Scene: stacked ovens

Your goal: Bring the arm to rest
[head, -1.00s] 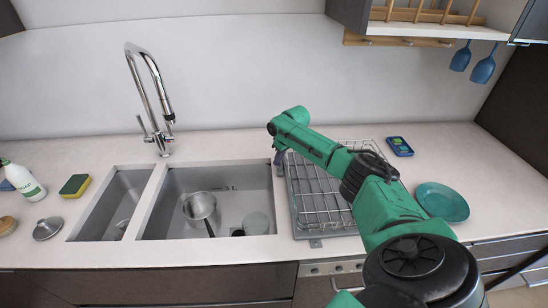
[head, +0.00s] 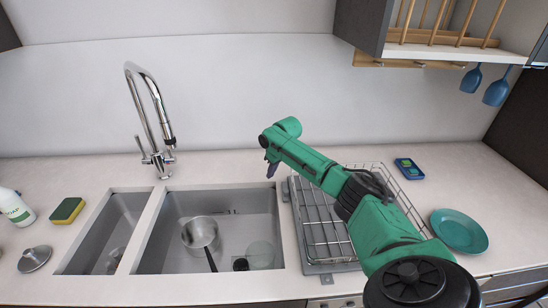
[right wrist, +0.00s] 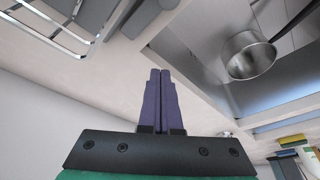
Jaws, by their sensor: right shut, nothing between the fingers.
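My right arm (head: 360,205) reaches in from the lower right over the dish rack. My right gripper (head: 271,170) hangs at its far end, above the counter between the sink and the rack. In the right wrist view its two purple fingers (right wrist: 158,88) lie together, shut with nothing between them. The gripper touches nothing that I can see. My left gripper is not in view.
The double sink (head: 275,225) holds a metal pot (head: 200,233) and a clear glass. The wire dish rack (head: 322,225) stands right of it, under my arm.

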